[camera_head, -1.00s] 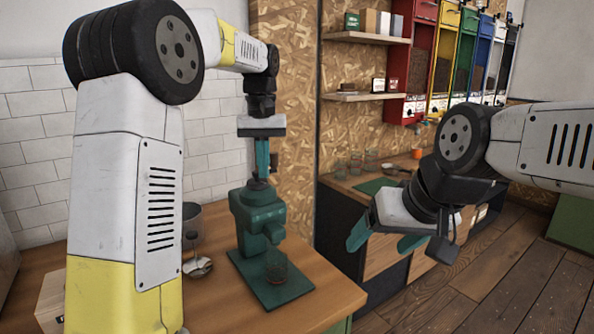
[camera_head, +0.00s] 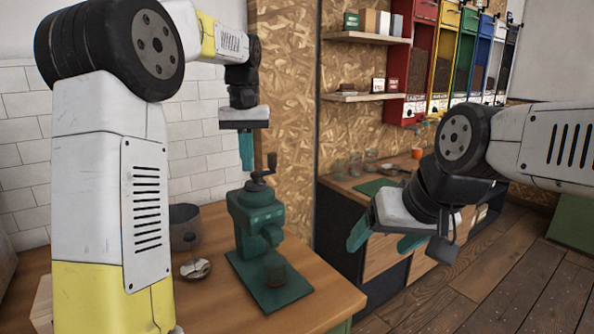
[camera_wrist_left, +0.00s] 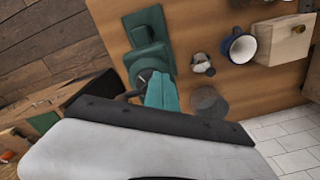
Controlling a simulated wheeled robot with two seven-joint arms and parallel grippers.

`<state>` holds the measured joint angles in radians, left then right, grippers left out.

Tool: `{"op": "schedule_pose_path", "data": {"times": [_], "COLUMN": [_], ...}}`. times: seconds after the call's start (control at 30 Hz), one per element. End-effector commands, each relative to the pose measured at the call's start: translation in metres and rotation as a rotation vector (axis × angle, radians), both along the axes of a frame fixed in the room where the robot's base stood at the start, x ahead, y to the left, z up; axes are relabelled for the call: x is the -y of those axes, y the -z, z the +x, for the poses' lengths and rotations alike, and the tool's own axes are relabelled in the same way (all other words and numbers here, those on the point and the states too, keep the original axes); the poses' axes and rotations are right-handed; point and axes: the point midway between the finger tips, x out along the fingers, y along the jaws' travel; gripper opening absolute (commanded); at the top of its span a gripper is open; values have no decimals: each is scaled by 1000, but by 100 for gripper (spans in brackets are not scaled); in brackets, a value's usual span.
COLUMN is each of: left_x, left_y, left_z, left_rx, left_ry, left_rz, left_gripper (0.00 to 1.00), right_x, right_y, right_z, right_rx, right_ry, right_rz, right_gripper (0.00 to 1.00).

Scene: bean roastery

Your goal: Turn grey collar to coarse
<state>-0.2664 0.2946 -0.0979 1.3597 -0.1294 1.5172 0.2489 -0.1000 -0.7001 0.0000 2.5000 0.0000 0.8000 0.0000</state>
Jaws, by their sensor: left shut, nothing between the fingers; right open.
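The green grinder (camera_head: 258,215) stands upright on a green base plate (camera_head: 290,290) on the wooden counter. A crank (camera_head: 268,170) shows at its top, and the grey collar (camera_head: 258,185) appears to sit just under it, small and hard to make out. My left gripper (camera_head: 246,165) is shut and empty, above and slightly left of the grinder's top, apart from it. In the left wrist view the shut fingers (camera_wrist_left: 162,92) partly cover the grinder's top, beside the crank (camera_wrist_left: 128,96). My right gripper (camera_head: 382,240) is open and empty, well right of the grinder.
A grey container (camera_head: 184,227) and a small dish (camera_head: 195,268) are left of the grinder. The left wrist view shows a blue-rimmed mug (camera_wrist_left: 240,46) and a wooden box (camera_wrist_left: 285,40). The counter's front right is clear.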

Motion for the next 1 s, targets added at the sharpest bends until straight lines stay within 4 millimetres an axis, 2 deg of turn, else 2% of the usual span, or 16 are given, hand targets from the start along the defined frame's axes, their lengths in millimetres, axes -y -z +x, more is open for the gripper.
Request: {"op": "schedule_pose_path", "data": {"times": [0.2, 0.43, 1.0], "left_x": [0, 0, 0], "left_y": [29, 51, 58], "left_z": [-1, 0, 1], "left_rx": [-2, -1, 1], "left_ry": [-1, -2, -2], "left_rz": [1, 0, 0], "left_gripper": [0, 0, 0], "right_x": [0, 0, 0], "right_y": [0, 0, 0], "right_z": [0, 0, 0], "right_rx": [0, 0, 0], "right_ry": [0, 0, 0], "right_rz": [0, 0, 0], "right_gripper": [76, 76, 76]}}
